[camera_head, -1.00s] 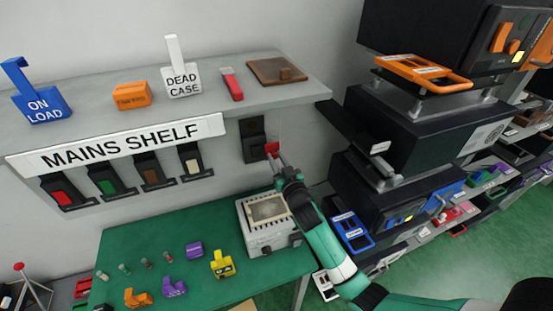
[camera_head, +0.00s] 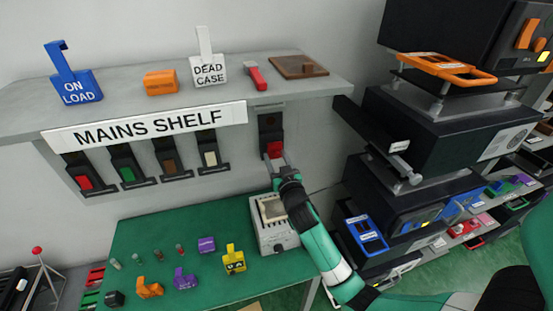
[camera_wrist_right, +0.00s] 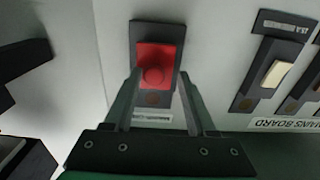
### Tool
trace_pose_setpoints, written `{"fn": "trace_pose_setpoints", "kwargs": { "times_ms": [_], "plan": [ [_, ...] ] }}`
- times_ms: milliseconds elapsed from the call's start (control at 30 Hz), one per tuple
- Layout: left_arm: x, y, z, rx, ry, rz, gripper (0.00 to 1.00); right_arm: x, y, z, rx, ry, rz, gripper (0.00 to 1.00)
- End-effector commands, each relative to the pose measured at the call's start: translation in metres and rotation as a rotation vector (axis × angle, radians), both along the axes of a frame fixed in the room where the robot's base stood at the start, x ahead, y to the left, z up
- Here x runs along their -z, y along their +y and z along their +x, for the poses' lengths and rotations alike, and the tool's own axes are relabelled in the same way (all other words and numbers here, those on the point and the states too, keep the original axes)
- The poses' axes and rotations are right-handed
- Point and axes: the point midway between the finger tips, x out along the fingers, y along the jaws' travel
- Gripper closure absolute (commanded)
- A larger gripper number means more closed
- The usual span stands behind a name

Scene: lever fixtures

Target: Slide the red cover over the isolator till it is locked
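The red cover (camera_head: 274,149) is at the lower part of the black isolator plate (camera_head: 268,122) on the wall under the shelf's right end. The plate's round brown spot shows above the cover. My right gripper (camera_head: 276,160) reaches up to the cover from below. In the right wrist view, which is upside down, the red cover (camera_wrist_right: 158,58) with its round knob lies against the black plate (camera_wrist_right: 152,30). The fingers of the right gripper (camera_wrist_right: 157,82) stand on both sides of the cover and appear to hold it. My left gripper is not in view.
Several coloured switches hang left of the isolator, under the MAINS SHELF sign (camera_head: 145,126). A grey box (camera_head: 272,223) stands on the green table (camera_head: 215,270) below, with small blocks to its left. Black equipment (camera_head: 430,130) crowds the right side.

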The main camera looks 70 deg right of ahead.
Motion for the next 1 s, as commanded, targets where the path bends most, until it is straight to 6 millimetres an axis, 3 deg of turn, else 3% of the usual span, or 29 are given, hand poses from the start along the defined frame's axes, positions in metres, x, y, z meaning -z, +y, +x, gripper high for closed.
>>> {"fn": "trace_pose_setpoints", "kwargs": {
  "times_ms": [367, 800, 1000],
  "plan": [
    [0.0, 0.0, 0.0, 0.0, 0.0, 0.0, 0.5, 0.001, 0.003, -0.004, 0.003, 0.001, 0.0, 0.4],
    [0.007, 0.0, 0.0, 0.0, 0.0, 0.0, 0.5, 0.002, 0.076, -0.059, -0.001, 0.002, -0.001, 0.4],
    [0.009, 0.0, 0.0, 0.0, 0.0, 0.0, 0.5, 0.001, 0.091, -0.071, 0.001, 0.001, 0.0, 0.4]
  ]
}}
